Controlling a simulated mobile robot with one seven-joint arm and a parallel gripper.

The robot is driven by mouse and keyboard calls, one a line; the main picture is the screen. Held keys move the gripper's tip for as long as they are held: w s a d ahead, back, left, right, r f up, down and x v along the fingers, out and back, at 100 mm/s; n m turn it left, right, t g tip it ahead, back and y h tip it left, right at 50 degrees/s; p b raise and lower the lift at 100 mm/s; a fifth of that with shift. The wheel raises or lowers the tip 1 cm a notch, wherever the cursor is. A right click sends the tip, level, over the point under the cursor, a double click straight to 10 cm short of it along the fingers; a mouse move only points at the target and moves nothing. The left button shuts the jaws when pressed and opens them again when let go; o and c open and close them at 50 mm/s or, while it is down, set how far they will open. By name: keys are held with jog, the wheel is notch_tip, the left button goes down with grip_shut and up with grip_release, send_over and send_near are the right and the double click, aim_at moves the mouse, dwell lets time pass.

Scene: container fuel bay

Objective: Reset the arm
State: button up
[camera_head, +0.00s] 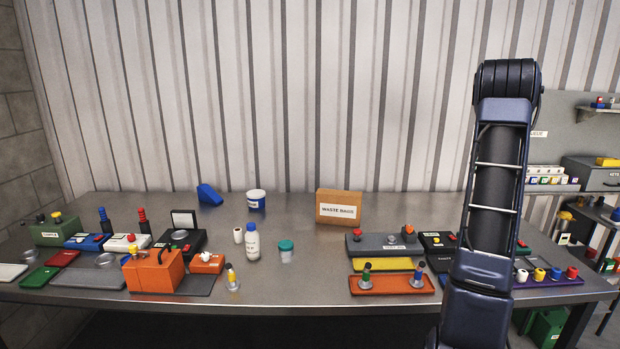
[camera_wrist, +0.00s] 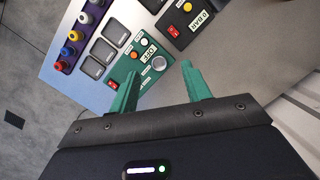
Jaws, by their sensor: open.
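My arm (camera_head: 497,190) stands raised at the right of the head view, in front of the right part of the table. My gripper (camera_wrist: 158,88) shows in the wrist view with its two green fingers apart and nothing between them. In that view the fingers lie over a green control box (camera_wrist: 137,72) with a large round button. I cannot tell how far above it they are. The gripper's fingers do not show in the head view.
The metal table (camera_head: 310,265) carries an orange box (camera_head: 152,272), a white bottle (camera_head: 252,243), a teal-lidded jar (camera_head: 286,252), a waste bags carton (camera_head: 339,207) and an orange tray (camera_head: 391,285). Its middle front is mostly clear. A corrugated wall (camera_head: 300,90) stands behind.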

jog(key=s+a+r+n+t, duration=0.1)
jog(key=s+a+r, duration=0.2)
jog(key=s+a, duration=0.3)
jog(key=s+a+r+n+t+h, duration=0.1)
jog(key=s+a+r, duration=0.25)
jog(key=a, duration=0.55)
jog(key=s+a+r+n+t, duration=0.1)
jog(key=s+a+r, duration=0.1)
jog(key=s+a, duration=0.45)
jog(key=s+a+f+n+t, duration=0.1)
jog(key=s+a+f+n, duration=0.1)
jog(key=s+a, duration=0.5)
jog(key=s+a+f+n+t, duration=0.2)
jog(key=s+a+f, duration=0.3)
jog(key=s, duration=0.9)
jog(key=shift+a+f+h, duration=0.3)
jog(key=shift+a+h, duration=0.1)
jog(key=shift+a, duration=0.55)
jog(key=shift+c, duration=0.2)
